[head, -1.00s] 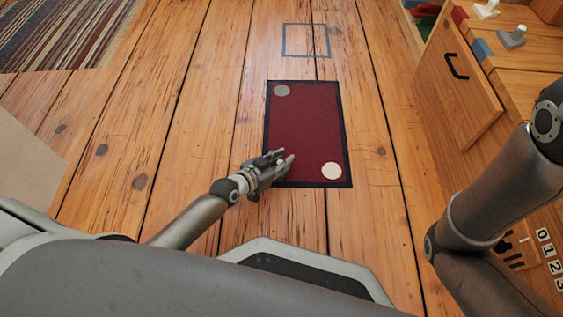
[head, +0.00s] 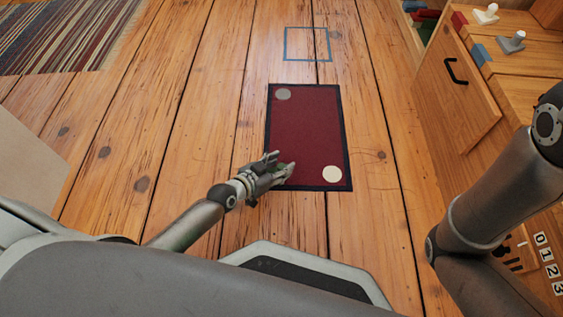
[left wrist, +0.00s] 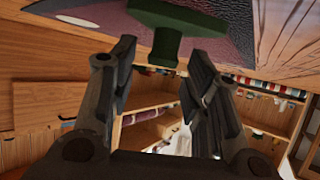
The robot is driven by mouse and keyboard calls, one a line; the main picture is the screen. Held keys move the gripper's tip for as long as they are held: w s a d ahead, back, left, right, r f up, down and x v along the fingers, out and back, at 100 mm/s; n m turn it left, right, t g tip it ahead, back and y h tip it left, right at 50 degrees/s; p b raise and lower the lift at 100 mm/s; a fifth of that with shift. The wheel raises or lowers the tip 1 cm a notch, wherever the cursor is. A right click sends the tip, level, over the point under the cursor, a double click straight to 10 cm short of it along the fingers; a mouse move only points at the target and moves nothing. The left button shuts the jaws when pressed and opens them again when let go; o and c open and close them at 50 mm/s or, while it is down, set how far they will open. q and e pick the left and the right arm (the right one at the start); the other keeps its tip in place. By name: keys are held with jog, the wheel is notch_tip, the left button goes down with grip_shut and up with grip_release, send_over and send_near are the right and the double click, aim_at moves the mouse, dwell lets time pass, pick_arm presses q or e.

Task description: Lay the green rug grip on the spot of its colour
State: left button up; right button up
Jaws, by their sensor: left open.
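The green rug grip (left wrist: 168,28) shows at the top of the left wrist view, a dark green piece with a stem and a wider flat end. It lies ahead of and between the fingertips of my left gripper (left wrist: 161,56), which is open; contact cannot be told. The mat bears a grey spot (head: 283,95) and a cream spot (head: 332,173). No green spot is visible. My right gripper is out of view.
A blue square outline (head: 307,44) is on the plank floor beyond the mat. A wooden drawer cabinet (head: 462,85) stands at the right, with small knobbed pieces on top. A striped rug (head: 62,30) lies at the far left. The floor left of the mat is clear.

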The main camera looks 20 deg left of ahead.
pick_arm(q)
jog(key=p+v, duration=0.5)
jog(key=v, duration=0.5)
jog(key=shift+s+r, duration=0.25)
